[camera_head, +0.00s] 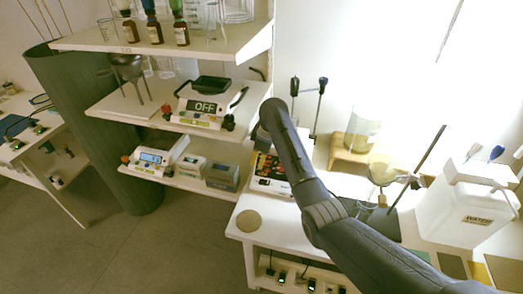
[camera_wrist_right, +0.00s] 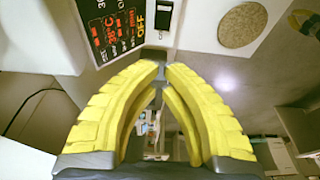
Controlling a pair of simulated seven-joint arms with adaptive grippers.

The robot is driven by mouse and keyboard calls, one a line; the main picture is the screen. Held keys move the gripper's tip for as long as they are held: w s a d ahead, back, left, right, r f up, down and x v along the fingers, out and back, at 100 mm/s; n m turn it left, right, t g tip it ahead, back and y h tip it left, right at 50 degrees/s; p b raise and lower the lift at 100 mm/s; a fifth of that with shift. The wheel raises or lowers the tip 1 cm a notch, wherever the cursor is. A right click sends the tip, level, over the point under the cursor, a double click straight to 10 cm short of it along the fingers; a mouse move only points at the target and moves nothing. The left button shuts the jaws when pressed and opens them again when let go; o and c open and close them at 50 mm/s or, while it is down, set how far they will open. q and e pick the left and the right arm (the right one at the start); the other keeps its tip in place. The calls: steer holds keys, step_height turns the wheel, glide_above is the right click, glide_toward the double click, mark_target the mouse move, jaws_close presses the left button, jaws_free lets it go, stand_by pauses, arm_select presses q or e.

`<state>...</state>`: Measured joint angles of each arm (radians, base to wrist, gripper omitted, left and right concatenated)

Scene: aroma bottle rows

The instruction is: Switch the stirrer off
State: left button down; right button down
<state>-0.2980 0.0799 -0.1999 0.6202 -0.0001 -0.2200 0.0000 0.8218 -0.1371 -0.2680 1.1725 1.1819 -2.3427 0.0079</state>
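The stirrer (camera_head: 268,166) stands on the white bench in the head view, partly hidden behind my right arm. Its dark front panel (camera_wrist_right: 108,28) fills the upper left of the right wrist view, with red digits and an orange "OFF" at its right end. A black rocker-like part (camera_wrist_right: 162,14) sits on the white casing beside the panel. My right gripper (camera_wrist_right: 153,72) has yellow fingers whose tips meet, with nothing seen between them. The tips appear close to the stirrer's front; contact cannot be told. My left gripper is not in view.
A round cork mat (camera_head: 249,221) lies on the bench near its front corner. Left of the stirrer, shelves hold a device (camera_head: 204,108) reading "OFF" and a balance (camera_head: 152,160). A glass flask on a stand (camera_head: 383,172) and a water canister (camera_head: 468,208) stand to the right.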

steer(key=a+v, duration=0.1)
steer(key=v, duration=0.5)
steer(key=shift+w, duration=0.15)
steer(key=shift+r, duration=0.2)
